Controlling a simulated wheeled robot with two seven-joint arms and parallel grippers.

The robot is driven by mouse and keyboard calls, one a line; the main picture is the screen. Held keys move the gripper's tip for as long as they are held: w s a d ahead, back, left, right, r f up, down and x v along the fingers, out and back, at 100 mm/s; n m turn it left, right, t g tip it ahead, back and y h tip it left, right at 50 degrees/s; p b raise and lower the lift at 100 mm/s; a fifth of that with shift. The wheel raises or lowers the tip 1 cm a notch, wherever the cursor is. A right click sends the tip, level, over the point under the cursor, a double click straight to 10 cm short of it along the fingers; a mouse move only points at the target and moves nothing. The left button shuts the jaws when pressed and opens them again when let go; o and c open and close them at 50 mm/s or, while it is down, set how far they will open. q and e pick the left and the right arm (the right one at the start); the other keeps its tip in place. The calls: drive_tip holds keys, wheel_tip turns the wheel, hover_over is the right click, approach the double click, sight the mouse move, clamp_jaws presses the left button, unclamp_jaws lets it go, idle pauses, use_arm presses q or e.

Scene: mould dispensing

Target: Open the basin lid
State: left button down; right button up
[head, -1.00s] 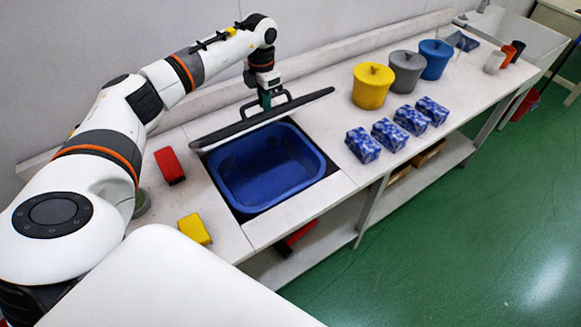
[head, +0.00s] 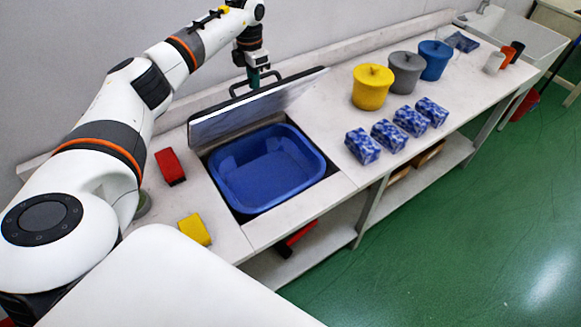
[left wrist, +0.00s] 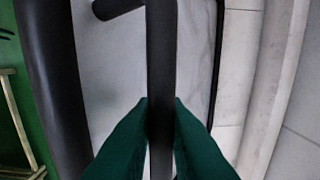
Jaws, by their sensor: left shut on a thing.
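The basin lid (head: 255,108) stands tilted up along the back edge of the basin opening, its pale underside facing the front. The blue basin (head: 262,172) below it is uncovered and looks empty. My left gripper (head: 257,82) is at the lid's dark handle (head: 240,90), behind the lid's upper edge. In the left wrist view its green fingers (left wrist: 160,125) are closed on either side of the dark handle bar (left wrist: 160,60). My right gripper is not in view.
A red block (head: 170,166) and a yellow block (head: 194,230) lie left of the basin. Right of it stand yellow (head: 371,90), grey (head: 405,75) and blue (head: 434,62) lidded pots, with several blue-patterned boxes (head: 388,135) in front.

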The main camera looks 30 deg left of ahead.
use_arm(q)
drive_tip(key=shift+w+a+r, duration=0.2)
drive_tip(key=shift+a+r, duration=0.05)
drive_tip(key=shift+a, duration=0.25)
drive_tip(key=shift+w+a+r, duration=0.15)
drive_tip(key=shift+a+r, duration=0.05)
drive_tip(key=shift+a, duration=0.25)
drive_tip(key=shift+w+a+r, duration=0.25)
drive_tip(key=shift+a, duration=0.35)
drive_tip(key=shift+w+a+r, duration=0.25)
drive_tip(key=shift+a+r, duration=0.05)
drive_tip(key=shift+a, duration=0.3)
drive_tip(key=shift+w+a+r, duration=0.25)
drive_tip(key=shift+a, duration=0.35)
drive_tip(key=c, duration=0.6)
unclamp_jaws()
